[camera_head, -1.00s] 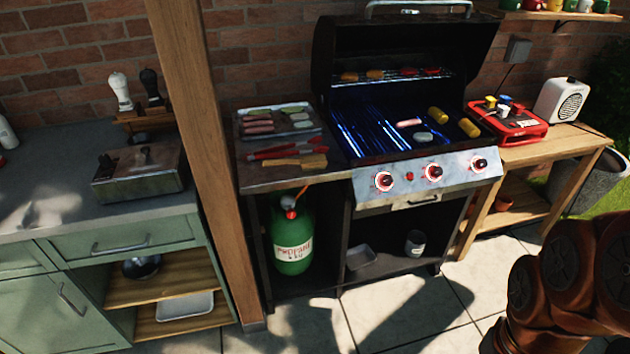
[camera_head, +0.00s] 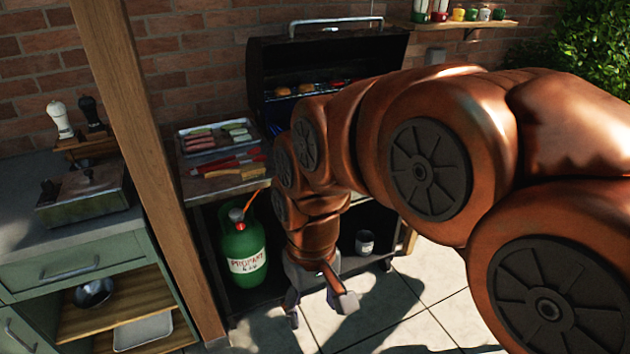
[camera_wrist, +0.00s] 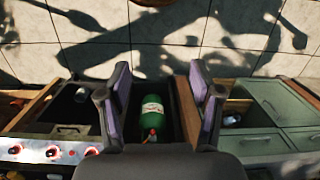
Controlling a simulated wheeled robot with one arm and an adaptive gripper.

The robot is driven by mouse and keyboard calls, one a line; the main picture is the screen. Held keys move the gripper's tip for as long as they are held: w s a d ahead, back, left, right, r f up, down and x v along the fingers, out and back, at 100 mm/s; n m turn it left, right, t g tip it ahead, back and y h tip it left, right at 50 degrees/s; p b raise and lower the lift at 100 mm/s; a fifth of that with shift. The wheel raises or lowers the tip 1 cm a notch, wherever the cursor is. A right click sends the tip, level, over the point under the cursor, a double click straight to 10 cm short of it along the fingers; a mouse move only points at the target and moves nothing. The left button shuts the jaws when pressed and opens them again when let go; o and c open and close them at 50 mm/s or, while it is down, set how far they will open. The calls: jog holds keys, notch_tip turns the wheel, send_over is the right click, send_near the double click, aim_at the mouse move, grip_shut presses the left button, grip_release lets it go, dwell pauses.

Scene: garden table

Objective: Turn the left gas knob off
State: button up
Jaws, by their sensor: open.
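The gas knobs are hidden behind my arm in the head view. In the wrist view, which looks upside down, the steel control panel (camera_wrist: 35,150) shows at the lower left with a row of red-ringed knobs. The knob closest to the propane bottle, the left gas knob (camera_wrist: 90,151), is at the panel's right end there, partly cut by my gripper's body. Its exact turn is too small to read. My gripper (camera_head: 320,308) points down, open and empty, in front of the grill cabinet. Its two fingers (camera_wrist: 160,75) stand apart in the wrist view, touching nothing.
The green propane bottle (camera_head: 242,252) stands in the open cabinet, left of my gripper. A wooden post (camera_head: 150,170) rises left of the grill. A tray of food (camera_head: 217,138) and tongs (camera_head: 228,162) lie on the side shelf. The grill lid (camera_head: 325,55) is up.

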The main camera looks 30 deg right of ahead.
jog(key=w+d+t, duration=0.1)
jog(key=w+d, duration=0.2)
jog(key=w, duration=0.8)
jog(key=w+d+m+t+y, duration=0.1)
jog(key=w+d, duration=0.2)
jog(key=w, duration=0.7)
jog(key=w+d+t, duration=0.1)
jog(key=w+d, duration=0.2)
jog(key=w, duration=0.8)
jog(key=w+d+f+m+t+h, duration=0.1)
jog(key=w+d+f, duration=0.3)
jog(key=w+d, duration=0.3)
jog(key=w+d+f+t, duration=0.1)
jog(key=w+d+f, duration=0.3)
jog(key=d, duration=0.5)
jog(key=w+d+f+m+t+h, duration=0.1)
jog(key=w+d+f, duration=0.4)
jog(key=d, duration=0.4)
jog(key=shift+w+r+p+x, duration=0.15)
jog(key=shift+p+x, duration=0.1)
jog(key=shift+x, duration=0.9)
jog(key=shift+w+p+x, duration=0.15)
jog(key=shift+p+x, duration=0.1)
jog(key=shift+x, duration=0.95)
jog(key=shift+w+r+p+x, duration=0.15)
jog(key=shift+p+x, duration=0.1)
jog(key=shift+x, duration=0.9)
jog(key=shift+a+f, duration=0.15)
jog(key=shift+a, duration=0.1)
jog(key=c, duration=1.1)
